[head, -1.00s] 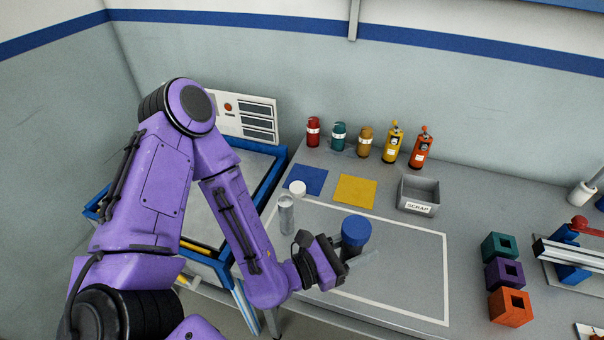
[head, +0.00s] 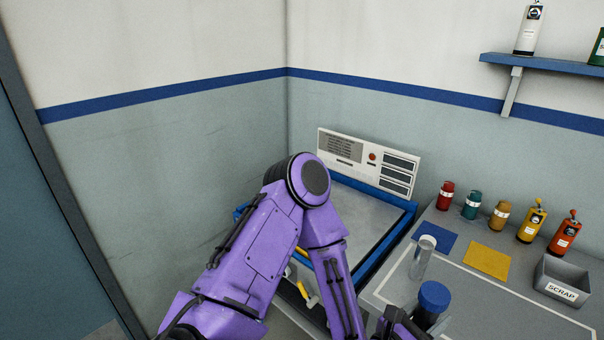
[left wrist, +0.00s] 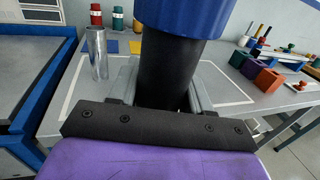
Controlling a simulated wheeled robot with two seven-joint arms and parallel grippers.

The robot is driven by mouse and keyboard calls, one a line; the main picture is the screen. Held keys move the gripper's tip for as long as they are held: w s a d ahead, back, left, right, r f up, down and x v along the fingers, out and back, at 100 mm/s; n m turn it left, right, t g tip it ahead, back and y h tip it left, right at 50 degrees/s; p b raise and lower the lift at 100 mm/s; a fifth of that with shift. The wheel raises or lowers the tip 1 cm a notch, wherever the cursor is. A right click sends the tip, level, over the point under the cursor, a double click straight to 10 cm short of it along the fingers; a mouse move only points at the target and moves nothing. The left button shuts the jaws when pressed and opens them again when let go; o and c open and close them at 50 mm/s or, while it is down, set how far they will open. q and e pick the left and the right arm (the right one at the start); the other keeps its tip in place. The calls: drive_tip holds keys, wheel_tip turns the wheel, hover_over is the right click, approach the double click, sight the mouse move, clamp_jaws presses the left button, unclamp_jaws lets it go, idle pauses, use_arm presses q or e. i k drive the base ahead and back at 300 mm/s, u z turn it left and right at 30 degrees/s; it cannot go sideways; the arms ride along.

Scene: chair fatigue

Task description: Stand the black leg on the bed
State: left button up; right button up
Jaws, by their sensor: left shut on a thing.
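The black leg (left wrist: 165,75) is a dark upright cylinder with a blue cap (left wrist: 185,15). It also shows in the head view (head: 426,322), blue cap up, at the bottom edge. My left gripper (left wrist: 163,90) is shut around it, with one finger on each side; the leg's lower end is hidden. The bed (head: 362,219) is a flat grey surface in a blue frame, behind and partly covered by my left arm. The leg is to the right of the bed, on the bench side. My right gripper is not in view.
A clear or silvery cylinder (head: 421,262) stands on the bench close to the held leg. Blue (head: 434,243) and yellow (head: 487,260) mats, several bottles and a grey SCRAP bin (head: 563,282) sit behind. A control panel (head: 368,160) stands at the bed's back.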

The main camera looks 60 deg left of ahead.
sight(347, 220)
drive_tip(key=z, duration=0.35)
drive_tip(key=k, duration=0.1)
drive_tip(key=u, duration=1.05)
drive_tip(key=i, duration=0.95)
drive_tip(key=z, duration=0.05)
